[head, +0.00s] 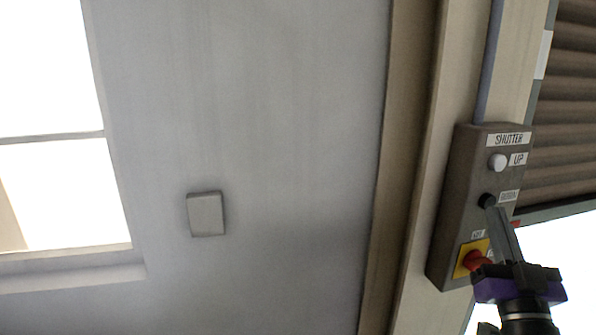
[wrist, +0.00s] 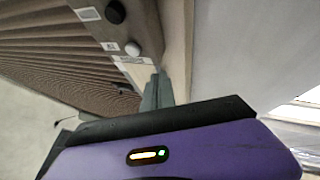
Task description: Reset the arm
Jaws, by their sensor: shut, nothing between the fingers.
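My gripper (head: 497,212) is at the lower right of the head view. Its fingers are together and empty, pointing up and left toward the shutter control box (head: 455,190). The fingertips overlap the edge of the black DOWN button (head: 487,201) in that view; I cannot tell whether they touch it. The white UP button (head: 498,162) is above, and the red stop button (head: 474,260) on its yellow plate is below, partly covered by my gripper. In the wrist view, the fingers (wrist: 158,88) rise behind my purple gripper body, with the white button (wrist: 132,48) and black button (wrist: 115,12) beyond.
A brown slatted shutter (head: 568,110) is right of the box, with a bright opening under it. A beige post (head: 405,150) stands left of the box. A plain grey wall (head: 280,120) carries a small square plate (head: 206,214). A bright window (head: 55,80) is far left.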

